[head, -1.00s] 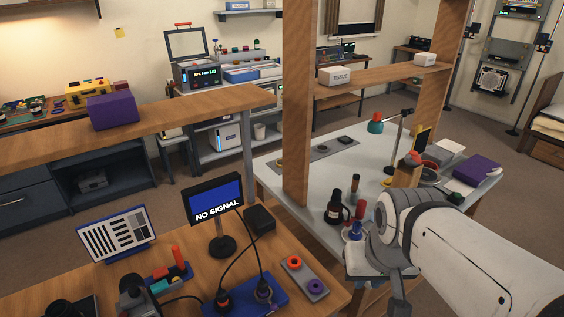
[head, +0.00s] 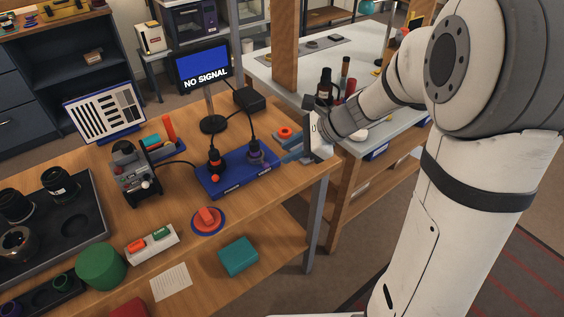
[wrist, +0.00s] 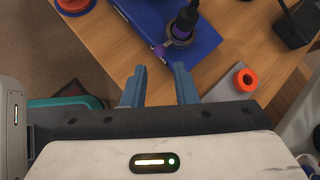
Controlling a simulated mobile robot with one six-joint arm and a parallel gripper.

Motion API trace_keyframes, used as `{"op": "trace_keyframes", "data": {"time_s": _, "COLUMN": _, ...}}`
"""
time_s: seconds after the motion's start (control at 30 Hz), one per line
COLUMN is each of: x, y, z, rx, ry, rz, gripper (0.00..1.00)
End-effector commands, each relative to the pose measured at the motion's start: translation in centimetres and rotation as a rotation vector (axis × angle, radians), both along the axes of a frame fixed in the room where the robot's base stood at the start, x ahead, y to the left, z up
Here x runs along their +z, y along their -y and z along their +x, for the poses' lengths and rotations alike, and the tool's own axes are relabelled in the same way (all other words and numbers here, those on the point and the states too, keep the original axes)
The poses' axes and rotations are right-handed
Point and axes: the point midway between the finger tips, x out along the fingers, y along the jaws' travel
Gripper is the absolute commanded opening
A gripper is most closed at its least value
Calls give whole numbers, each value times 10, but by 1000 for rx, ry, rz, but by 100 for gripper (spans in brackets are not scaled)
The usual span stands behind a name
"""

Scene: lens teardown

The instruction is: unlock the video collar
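A blue connector block (head: 225,179) lies on the wooden bench with two black plugs in it. The right plug has a purple collar (head: 254,156) at its base; it also shows in the wrist view (wrist: 180,37). The left plug has an orange-red collar (head: 214,166). The block's labels are too small to read, so I cannot tell for sure which collar is the video one. My gripper (head: 286,149) is open and empty, just right of the block. In the wrist view its fingers (wrist: 160,82) are apart, with the purple collar beyond them.
An orange ring (wrist: 246,80) lies close to the right finger in the wrist view. A monitor (head: 203,65) reading NO SIGNAL stands behind the block, with cables hanging to the plugs. A camera (head: 131,172) stands left, a red knob (head: 208,218) in front.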

Motion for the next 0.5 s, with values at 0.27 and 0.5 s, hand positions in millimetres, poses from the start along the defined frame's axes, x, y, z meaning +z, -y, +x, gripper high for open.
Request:
{"op": "trace_keyframes", "data": {"time_s": 0.27, "x": -31, "y": -24, "z": 8, "rx": -10, "ry": -2, "rz": -2, "gripper": 26}}
{"op": "trace_keyframes", "data": {"time_s": 0.5, "x": -47, "y": -37, "z": 14, "rx": -21, "ry": 1, "rz": -3, "gripper": 26}}
